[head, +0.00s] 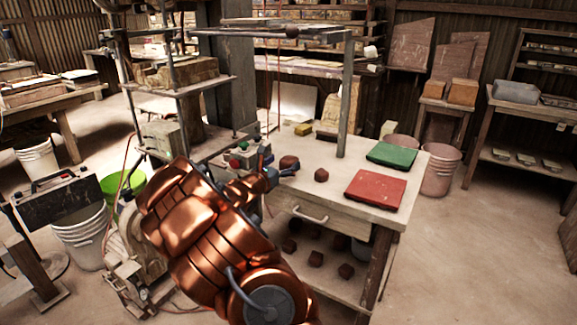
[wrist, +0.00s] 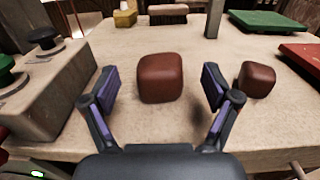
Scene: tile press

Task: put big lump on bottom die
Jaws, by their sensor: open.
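The big lump (wrist: 160,78), a reddish-brown rounded clay block, stands on the table between my open fingers in the wrist view, slightly beyond the fingertips. It also shows in the head view (head: 289,163), at the table's left part. My gripper (head: 270,166) is open at the table's left edge, level with the lump and holding nothing. A smaller lump (head: 321,175) lies right of it; in the wrist view it (wrist: 257,79) is just outside my right finger. The press (head: 178,86) stands left of the table, with a pale block (head: 161,137) low in its frame that may be the bottom die.
A control box (wrist: 45,85) with buttons is close to my left finger. A green board (head: 392,155) and a red board (head: 376,189) lie on the table's right. A metal post (head: 345,105) rises at the back. Several lumps lie on the lower shelf (head: 330,285).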

